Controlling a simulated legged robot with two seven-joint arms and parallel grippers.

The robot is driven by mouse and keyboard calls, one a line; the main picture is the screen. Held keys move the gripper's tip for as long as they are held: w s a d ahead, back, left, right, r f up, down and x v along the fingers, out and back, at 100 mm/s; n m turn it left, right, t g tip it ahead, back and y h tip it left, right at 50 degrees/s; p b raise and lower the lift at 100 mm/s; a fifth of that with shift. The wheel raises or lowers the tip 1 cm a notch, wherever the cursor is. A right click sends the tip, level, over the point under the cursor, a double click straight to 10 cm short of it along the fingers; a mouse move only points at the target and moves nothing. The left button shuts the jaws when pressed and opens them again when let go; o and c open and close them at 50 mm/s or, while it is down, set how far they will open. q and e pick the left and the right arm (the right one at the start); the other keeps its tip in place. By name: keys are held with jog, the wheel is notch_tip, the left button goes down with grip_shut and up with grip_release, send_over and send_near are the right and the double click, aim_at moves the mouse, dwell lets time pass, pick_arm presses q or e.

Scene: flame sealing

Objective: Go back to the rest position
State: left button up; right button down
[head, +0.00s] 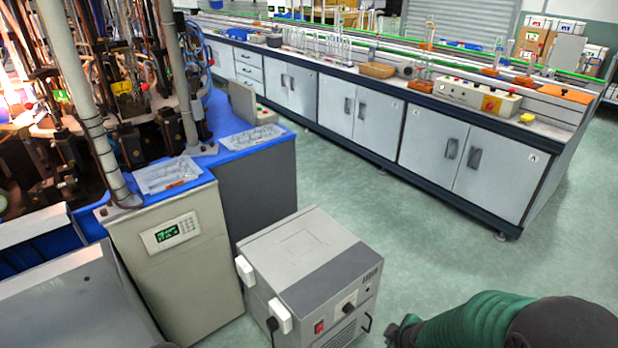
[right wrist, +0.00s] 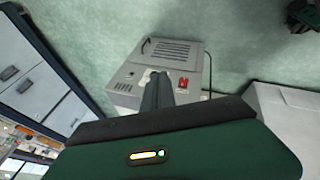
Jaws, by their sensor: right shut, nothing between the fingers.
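My right arm (head: 480,322) is green and dark and enters the head view at the lower right, low over the floor. Its dark gripper end (head: 399,331) is partly cut off by the bottom edge, to the right of the grey box machine. In the right wrist view the dark fingers of my right gripper (right wrist: 157,80) are together and hold nothing. They overlap the box machine in that picture; I see no contact. My left gripper is not in the head view.
The grey box machine (head: 310,245) with a red switch stands on the floor; it also shows in the right wrist view (right wrist: 180,52). A beige cabinet (head: 180,265) and tube machinery stand left. A long lab bench (head: 400,125) runs behind. Green floor (head: 430,240) lies clear between.

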jog(key=s+a+r+m+g+p, duration=0.1)
jog(key=s+r+m+g, duration=0.1)
jog(key=s+r+m, duration=0.4)
jog(key=s+r+m+g+p, duration=0.1)
jog(key=s+r+m+p, duration=0.1)
jog(key=s+m, duration=0.4)
notch_tip(320, 180, up, 22)
jog(key=n+p, duration=0.1)
jog(key=p, duration=2.1)
jog(key=shift+s+r+n, duration=0.2)
jog(key=shift+s+n, duration=0.1)
jog(key=shift+s, duration=0.15)
